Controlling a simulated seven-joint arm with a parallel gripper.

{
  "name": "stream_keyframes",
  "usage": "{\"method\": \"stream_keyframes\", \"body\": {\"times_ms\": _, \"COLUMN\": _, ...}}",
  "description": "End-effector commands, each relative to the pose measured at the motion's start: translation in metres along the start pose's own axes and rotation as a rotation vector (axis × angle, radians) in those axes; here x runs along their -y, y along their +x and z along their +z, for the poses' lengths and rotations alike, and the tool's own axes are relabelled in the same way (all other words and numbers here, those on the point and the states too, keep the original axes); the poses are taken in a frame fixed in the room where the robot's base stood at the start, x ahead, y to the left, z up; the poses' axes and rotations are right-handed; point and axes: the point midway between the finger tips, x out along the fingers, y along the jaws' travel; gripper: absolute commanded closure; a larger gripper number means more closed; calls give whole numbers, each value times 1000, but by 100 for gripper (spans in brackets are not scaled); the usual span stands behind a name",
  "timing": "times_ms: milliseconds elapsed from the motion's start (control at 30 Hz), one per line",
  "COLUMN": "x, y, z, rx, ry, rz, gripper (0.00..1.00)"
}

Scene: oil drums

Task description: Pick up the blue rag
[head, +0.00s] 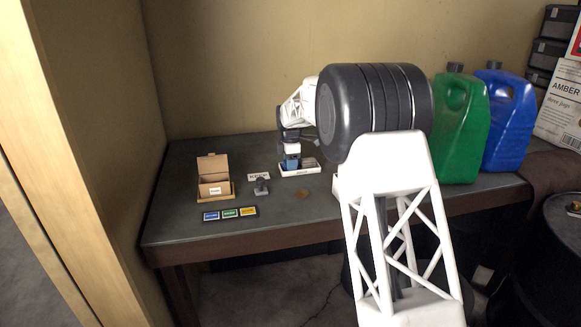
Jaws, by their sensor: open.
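A small blue patch (291,163) shows directly below my gripper, at the left part of a white tray (300,173) on the grey table. It may be the blue rag, but it is too small and too covered to make out its shape. My gripper (291,152) points down over this left part of the tray and is open. Its fingertips are hard to separate from the blue patch, so I cannot tell whether they touch it. A dark grey block (311,162) sits in the right part of the tray. My arm hides the table to the right.
An open cardboard box (214,187) and a strip of blue, green and yellow labels (230,213) are on the left. A small dark object (261,186) is between box and tray. Green (461,130) and blue (508,120) jugs stand right. The front-left table (175,226) is clear.

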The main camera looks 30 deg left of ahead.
Motion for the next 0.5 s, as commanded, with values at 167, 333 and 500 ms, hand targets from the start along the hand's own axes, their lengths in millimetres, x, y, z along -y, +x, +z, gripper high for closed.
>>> {"method": "stream_keyframes", "body": {"times_ms": 167, "x": 0, "y": 0, "z": 0, "rx": 0, "ry": 0, "rz": 0, "gripper": 73}}
{"method": "stream_keyframes", "body": {"times_ms": 333, "x": 0, "y": 0, "z": 0, "rx": 0, "ry": 0, "rz": 0, "gripper": 87}}
{"method": "stream_keyframes", "body": {"times_ms": 500, "x": 0, "y": -1, "z": 0, "rx": 0, "ry": 0, "rz": 0, "gripper": 87}}
